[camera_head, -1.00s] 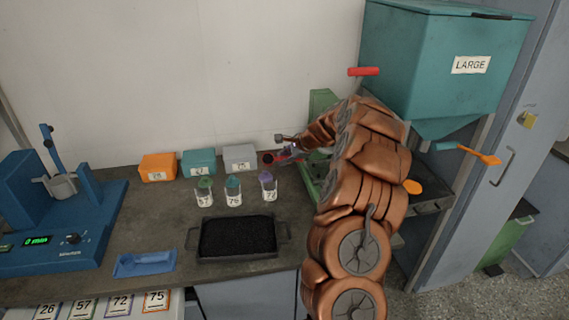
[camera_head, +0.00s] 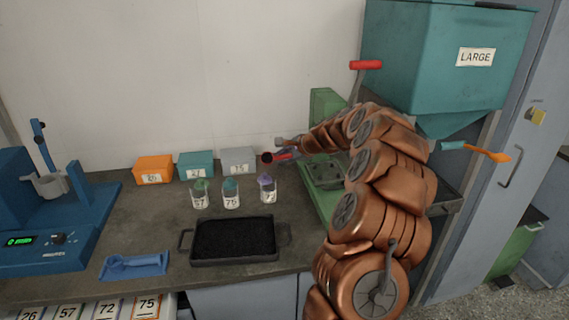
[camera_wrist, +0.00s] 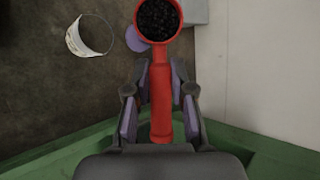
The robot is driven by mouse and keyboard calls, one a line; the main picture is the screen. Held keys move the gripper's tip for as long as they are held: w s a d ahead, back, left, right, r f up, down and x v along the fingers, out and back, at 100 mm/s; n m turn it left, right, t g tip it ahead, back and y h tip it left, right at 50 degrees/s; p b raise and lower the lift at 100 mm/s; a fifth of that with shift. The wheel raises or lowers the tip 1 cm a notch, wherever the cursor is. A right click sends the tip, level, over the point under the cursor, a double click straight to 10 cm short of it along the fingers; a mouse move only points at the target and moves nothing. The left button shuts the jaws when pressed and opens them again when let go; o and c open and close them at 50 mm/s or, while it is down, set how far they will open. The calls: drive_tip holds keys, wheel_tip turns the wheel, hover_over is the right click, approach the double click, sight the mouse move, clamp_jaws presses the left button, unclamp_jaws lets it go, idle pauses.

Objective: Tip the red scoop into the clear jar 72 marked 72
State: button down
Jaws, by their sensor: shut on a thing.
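My gripper (camera_wrist: 160,105) is shut on the handle of the red scoop (camera_wrist: 160,85). The scoop's round bowl points away from my gripper and holds dark granules in the wrist view. In the wrist view a clear round shape with a white label (camera_wrist: 90,38) and a purple disc (camera_wrist: 138,39) lie left of the bowl; the bowl is not over the label. My gripper's fingers are unclear in the head view.
Two other jars (camera_head: 200,193) (camera_head: 231,194) stand left of jar 72. Orange, teal and grey boxes (camera_head: 238,160) line the wall. A black-filled tray (camera_head: 186,240) sits in front. A green-framed stand (camera_head: 322,200) and the teal hopper (camera_head: 440,70) are at right.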

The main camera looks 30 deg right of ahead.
drive_tip(key=shift+s+a+f+n+t+h+b, duration=0.25)
drive_tip(key=shift+t+b, duration=0.7)
drive_tip(key=shift+b, duration=2.85)
drive_tip(key=shift+d+f+n+t+h+b, duration=0.1)
drive_tip(key=shift+n+t+h+b, duration=0.6)
drive_tip(key=shift+b, duration=3.1)
drive_tip(key=t+b, duration=0.1)
drive_tip(key=b, duration=0.3)
drive_tip(key=t+b, duration=0.1)
drive_tip(key=b, duration=0.3)
drive_tip(key=shift+s+f+n+t+b, duration=0.1)
drive_tip(key=shift+s+n+t+b, duration=0.15)
drive_tip(key=shift+b, duration=0.15)
drive_tip(key=b, duration=0.2)
drive_tip(key=t+b, duration=0.1)
drive_tip(key=b, duration=0.2)
drive_tip(key=shift+a+f+n, duration=0.15)
drive_tip(key=shift+f+n, duration=0.1)
drive_tip(key=shift+n, duration=0.05)
drive_tip(key=n+t+b, duration=0.1)
drive_tip(key=b, duration=0.6)
drive_tip(key=shift+s+a+t, duration=0.1)
drive_tip(key=shift+s+t, duration=0.05)
drive_tip(key=shift+t, duration=0.25)
drive_tip(key=shift+s+r+t+b, duration=0.15)
drive_tip(key=shift+t+b, duration=0.15)
drive_tip(key=shift+b, duration=0.85)
drive_tip(key=shift+n+b, duration=0.3)
drive_tip(key=shift+b, duration=0.4)
